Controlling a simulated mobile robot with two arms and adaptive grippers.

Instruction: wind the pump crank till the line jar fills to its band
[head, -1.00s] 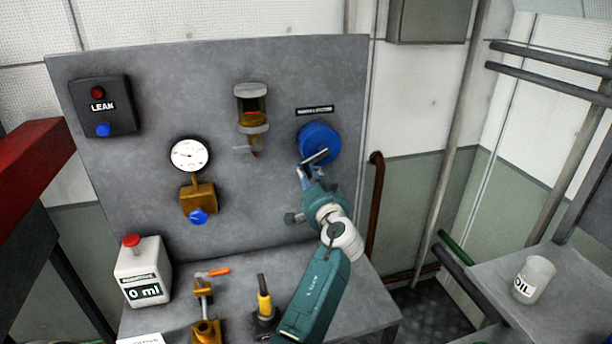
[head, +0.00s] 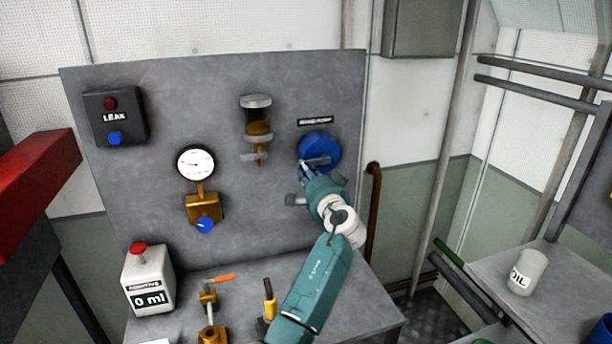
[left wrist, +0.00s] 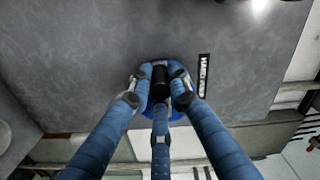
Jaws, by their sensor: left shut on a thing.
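The blue round pump (head: 322,147) is on the upright grey panel under a small label. Its crank arm (head: 320,161) lies across its lower face. My left gripper (head: 306,171) is at the crank's left end. In the left wrist view its blue fingers (left wrist: 160,85) are shut around the black crank knob (left wrist: 160,76), with the blue pump (left wrist: 178,115) behind. The clear line jar (head: 257,113) is left of the pump, upright, with amber liquid in its lower part. I cannot make out the band clearly. My right gripper is out of view.
A gauge (head: 195,163) over a brass valve (head: 205,208), a leak box (head: 115,117) and an additive bottle reading 0 ml (head: 149,281) are to the left. A brass lever fitting (head: 209,316) stands on the bench. An oil jar (head: 527,273) stands on the right-hand table.

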